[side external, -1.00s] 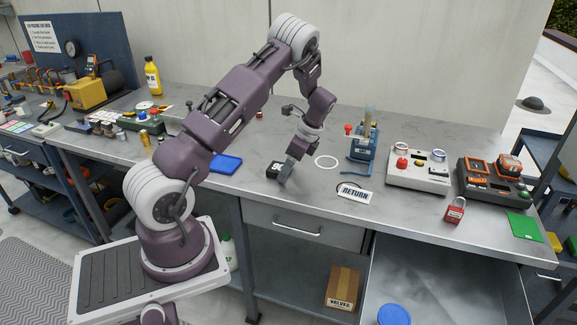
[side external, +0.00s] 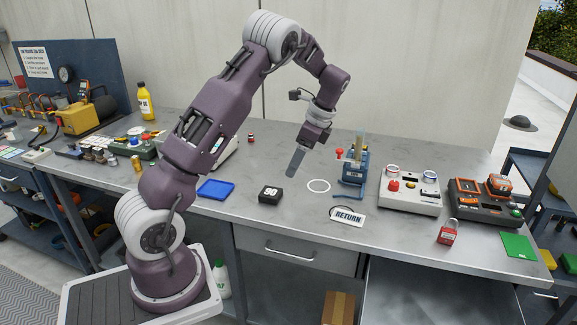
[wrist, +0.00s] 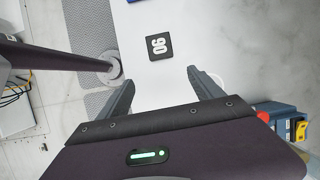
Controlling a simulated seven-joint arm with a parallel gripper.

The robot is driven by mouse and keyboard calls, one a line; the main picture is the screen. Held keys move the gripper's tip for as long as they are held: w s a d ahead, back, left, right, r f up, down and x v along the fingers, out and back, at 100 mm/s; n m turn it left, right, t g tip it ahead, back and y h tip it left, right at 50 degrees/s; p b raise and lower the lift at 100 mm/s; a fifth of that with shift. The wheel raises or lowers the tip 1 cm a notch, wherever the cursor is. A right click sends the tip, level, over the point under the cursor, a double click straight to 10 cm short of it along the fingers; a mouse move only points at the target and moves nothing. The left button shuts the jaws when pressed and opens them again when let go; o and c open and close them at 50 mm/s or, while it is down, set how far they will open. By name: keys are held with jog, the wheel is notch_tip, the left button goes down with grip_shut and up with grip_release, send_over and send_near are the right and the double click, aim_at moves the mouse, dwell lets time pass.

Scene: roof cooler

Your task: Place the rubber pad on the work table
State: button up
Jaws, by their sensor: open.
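A small black square block marked "90" (side external: 270,195), which looks like the rubber pad, lies flat on the grey work table (side external: 230,222). It also shows in the wrist view (wrist: 159,46), on the pale table top ahead of the fingers. My gripper (side external: 295,160) is above the table, up and to the right of the block in the side view, apart from it. In the wrist view my gripper (wrist: 158,78) has its two fingers spread wide with nothing between them.
A white ring mark (side external: 318,186) is on the table right of the block. A blue tray (side external: 216,189) lies to its left. A "RETURN" sign (side external: 348,217), a blue stand (side external: 352,172) and a control box (side external: 410,190) stand to the right.

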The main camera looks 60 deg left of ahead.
jog(key=s+d+r+n+t+h, duration=0.1)
jog(key=s+d+r+n+t, duration=0.3)
jog(key=d+r, duration=0.45)
jog(key=s+d+r+n+t+h, duration=0.1)
jog(key=s+d+r, duration=0.5)
jog(key=d, duration=0.4)
jog(key=s+d+n+t+h, duration=0.1)
jog(key=s+d+n+t, duration=0.2)
jog(key=s+d, duration=0.6)
jog(key=s, duration=0.4)
jog(key=shift+f+n+t, duration=0.15)
jog(key=shift+n+t, duration=0.15)
